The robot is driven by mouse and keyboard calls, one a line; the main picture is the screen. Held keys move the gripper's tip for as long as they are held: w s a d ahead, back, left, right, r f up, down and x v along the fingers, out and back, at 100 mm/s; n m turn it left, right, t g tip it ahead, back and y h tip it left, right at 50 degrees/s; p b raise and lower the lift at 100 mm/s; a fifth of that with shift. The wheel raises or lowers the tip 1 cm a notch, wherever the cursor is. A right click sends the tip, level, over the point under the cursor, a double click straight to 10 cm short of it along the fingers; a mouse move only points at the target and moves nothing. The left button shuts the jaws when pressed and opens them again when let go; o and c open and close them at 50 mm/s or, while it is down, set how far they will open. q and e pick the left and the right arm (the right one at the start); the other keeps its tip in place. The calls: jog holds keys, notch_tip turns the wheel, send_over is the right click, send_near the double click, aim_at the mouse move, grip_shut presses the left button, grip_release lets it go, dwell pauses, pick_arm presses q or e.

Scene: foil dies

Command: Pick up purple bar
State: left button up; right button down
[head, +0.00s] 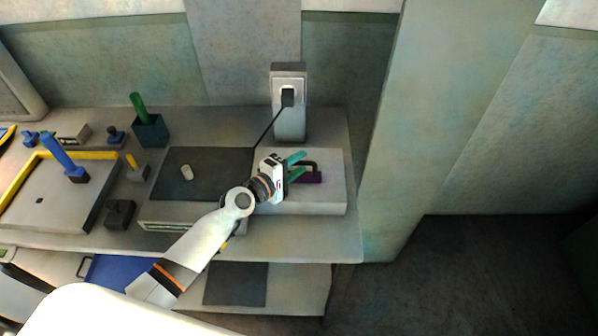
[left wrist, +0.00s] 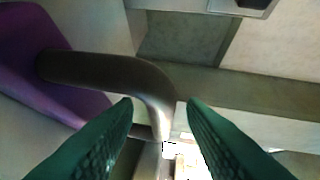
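My left gripper (head: 302,165) has green fingers, which are spread apart beside the handle; the fingers also show in the left wrist view (left wrist: 160,125). I cannot tell whether they touch the handle. My right gripper is not in view.
The pale block (head: 332,196) sits near the bench's right edge. Behind it stands a socket post (head: 289,110) with a black plug and cord. A dark mat (head: 205,165) lies to the left. Tools and a green-handled holder (head: 150,130) stand farther left.

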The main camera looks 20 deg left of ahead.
pick_arm(q)
jog(key=shift+x, duration=1.45)
jog(key=shift+s+a, duration=0.1)
jog(key=shift+s, duration=0.05)
jog(key=shift+c, duration=1.1)
grip_shut()
